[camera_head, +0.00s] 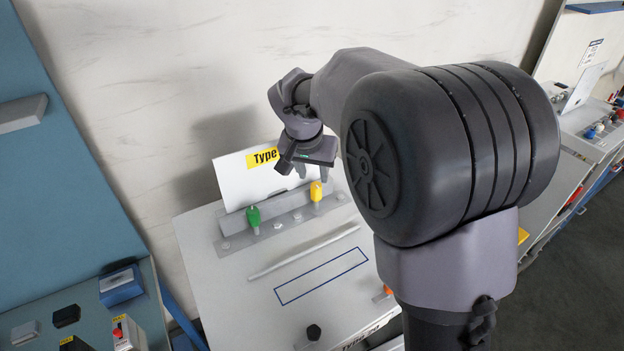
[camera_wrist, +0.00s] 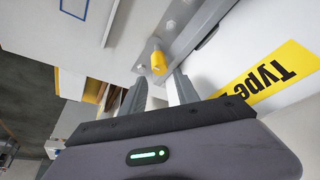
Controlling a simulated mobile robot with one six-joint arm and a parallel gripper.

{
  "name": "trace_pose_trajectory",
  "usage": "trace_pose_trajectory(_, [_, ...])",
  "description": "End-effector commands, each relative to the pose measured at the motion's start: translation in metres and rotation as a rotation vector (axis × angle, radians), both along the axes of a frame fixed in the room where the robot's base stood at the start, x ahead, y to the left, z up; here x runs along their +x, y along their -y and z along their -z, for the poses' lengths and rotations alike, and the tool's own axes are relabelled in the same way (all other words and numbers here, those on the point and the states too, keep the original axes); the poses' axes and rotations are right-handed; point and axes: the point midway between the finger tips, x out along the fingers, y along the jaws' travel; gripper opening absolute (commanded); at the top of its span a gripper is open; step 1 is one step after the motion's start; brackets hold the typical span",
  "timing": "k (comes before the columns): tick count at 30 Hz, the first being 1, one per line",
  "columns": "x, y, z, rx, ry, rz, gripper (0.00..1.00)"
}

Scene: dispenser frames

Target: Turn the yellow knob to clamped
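The yellow knob (camera_head: 316,191) stands on a grey metal rail at the back of the workbench, in front of a white sign. In the wrist view the yellow knob (camera_wrist: 158,62) shows just beyond my fingertips, roughly between their lines. My gripper (camera_head: 313,175) is above the knob and a little behind it. In the wrist view my gripper (camera_wrist: 158,82) has its two fingers apart with nothing between them. I cannot tell whether either finger touches the knob. A green knob (camera_head: 253,217) stands to the left on the same rail.
The white sign with a yellow label (camera_head: 262,157) stands close behind the rail. A thin rod (camera_head: 303,250) and a blue outlined rectangle (camera_head: 321,276) lie on the bench top in front. The wall is close behind.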

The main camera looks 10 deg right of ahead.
Motion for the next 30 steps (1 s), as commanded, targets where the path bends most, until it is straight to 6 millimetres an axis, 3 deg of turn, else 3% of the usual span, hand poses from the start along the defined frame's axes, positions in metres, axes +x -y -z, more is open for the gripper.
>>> trace_pose_trajectory(3, [0.010,0.005,0.029,0.000,-0.002,-0.001,0.37])
trace_pose_trajectory(9, [0.021,0.011,0.059,0.000,-0.001,0.000,0.37])
trace_pose_trajectory(22, [0.026,0.013,0.069,0.001,0.000,0.000,0.37])
trace_pose_trajectory(27, [0.026,0.013,0.069,0.001,0.000,0.000,0.04])
trace_pose_trajectory(30, [0.026,0.013,0.069,0.001,0.000,0.000,0.00])
